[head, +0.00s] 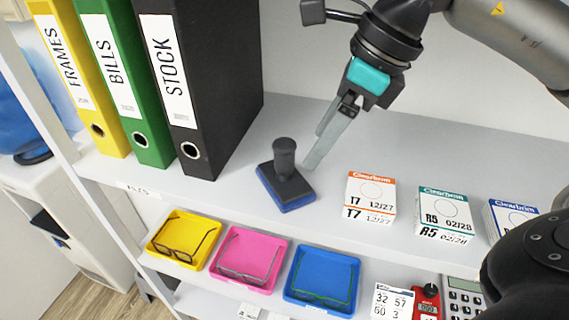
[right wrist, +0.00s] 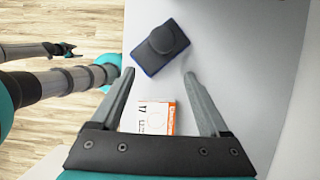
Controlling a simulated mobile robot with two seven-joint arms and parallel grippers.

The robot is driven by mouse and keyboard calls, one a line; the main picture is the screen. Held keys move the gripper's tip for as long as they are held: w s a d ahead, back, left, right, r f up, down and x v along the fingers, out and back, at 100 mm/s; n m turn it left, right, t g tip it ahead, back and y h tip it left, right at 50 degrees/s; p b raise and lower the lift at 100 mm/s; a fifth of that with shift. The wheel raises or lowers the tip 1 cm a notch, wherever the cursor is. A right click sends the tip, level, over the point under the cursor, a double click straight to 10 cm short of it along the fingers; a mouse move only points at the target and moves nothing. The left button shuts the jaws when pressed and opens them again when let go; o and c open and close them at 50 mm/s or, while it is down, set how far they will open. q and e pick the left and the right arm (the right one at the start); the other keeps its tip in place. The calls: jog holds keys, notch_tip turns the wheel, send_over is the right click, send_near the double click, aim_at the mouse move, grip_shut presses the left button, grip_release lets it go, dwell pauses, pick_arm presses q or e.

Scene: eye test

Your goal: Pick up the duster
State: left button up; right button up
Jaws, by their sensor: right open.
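The duster (head: 286,186) has a dark grey body, an upright round knob and a blue pad underneath. It stands on the upper shelf board, right of the black binder. It also shows at the top of the right wrist view (right wrist: 162,46). My right gripper (head: 316,148) is open and empty, just above and to the right of the duster. In the right wrist view its fingertips (right wrist: 158,73) are apart, with the duster beyond them. What seems to be my left gripper (right wrist: 66,48) shows small at the left of that view, too small to read.
Yellow, green and black binders (head: 215,90) stand left of the duster. Several small boxes, one orange-labelled (head: 370,191), stand to the right. Yellow, pink and blue trays (head: 322,256) with glasses sit on the lower shelf. The board behind the duster is clear.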

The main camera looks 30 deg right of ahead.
aim_at(291, 144)
jog(key=shift+w+a+r+p, duration=0.1)
jog(key=shift+w+a+p, duration=0.7)
jog(key=shift+w, duration=0.2)
jog(key=shift+w+a, duration=0.35)
jog(key=shift+a, duration=0.1)
jog(key=x, duration=0.5)
jog(key=shift+d, duration=0.1)
grip_shut()
